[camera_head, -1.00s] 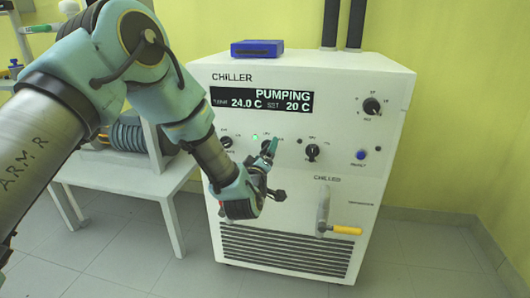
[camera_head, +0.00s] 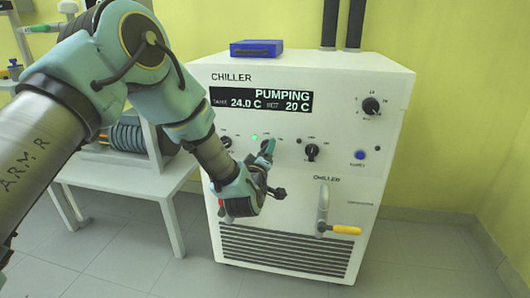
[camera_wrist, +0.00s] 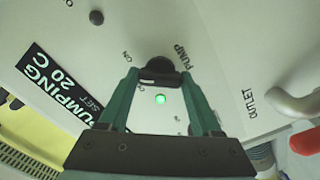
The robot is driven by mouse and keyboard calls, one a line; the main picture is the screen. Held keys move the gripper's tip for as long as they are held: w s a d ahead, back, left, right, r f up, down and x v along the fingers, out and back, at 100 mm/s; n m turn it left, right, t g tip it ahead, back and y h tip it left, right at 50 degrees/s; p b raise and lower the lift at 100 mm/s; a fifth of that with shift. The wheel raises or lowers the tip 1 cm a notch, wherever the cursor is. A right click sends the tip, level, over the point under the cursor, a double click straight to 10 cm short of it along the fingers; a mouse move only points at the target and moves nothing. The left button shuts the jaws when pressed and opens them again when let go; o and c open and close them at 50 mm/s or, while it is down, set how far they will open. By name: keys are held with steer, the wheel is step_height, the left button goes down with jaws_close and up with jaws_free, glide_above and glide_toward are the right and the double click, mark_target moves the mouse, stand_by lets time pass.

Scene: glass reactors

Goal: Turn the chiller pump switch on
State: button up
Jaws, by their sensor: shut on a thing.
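The chiller (camera_head: 300,200) is a white box with a dark display (camera_head: 262,101) that reads PUMPING, 24.0 C and 20 C. The chiller pump switch (camera_wrist: 159,66) is a dark knob beside the PUMP label in the wrist view. My gripper (camera_wrist: 160,78) has a green finger on each side of this knob and is shut on it. In the head view my gripper (camera_head: 266,152) is at the chiller's front panel and hides the knob. A small green lamp (camera_wrist: 161,99) glows next to the knob, and it also shows in the head view (camera_head: 254,137).
Other dark knobs sit on the panel, one right of my gripper (camera_head: 312,151) and one at upper right (camera_head: 371,106). A blue button (camera_head: 360,155) and a yellow-handled valve (camera_head: 345,230) are to the right. A blue box (camera_head: 257,48) lies on top. A white table (camera_head: 120,175) stands at left.

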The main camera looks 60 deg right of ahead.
steer(key=shift+c, duration=1.2)
steer(key=shift+f+m+b, duration=0.1)
steer(key=shift+m+b, duration=0.45)
steer(key=shift+m, duration=0.35)
steer(key=shift+m+b, duration=0.35)
steer(key=shift+m, duration=1.05)
steer(key=o, duration=1.4)
steer(key=shift+c, duration=0.2)
steer(key=v, duration=1)
steer(key=shift+s+a, duration=0.15)
steer(key=shift+a, duration=0.25)
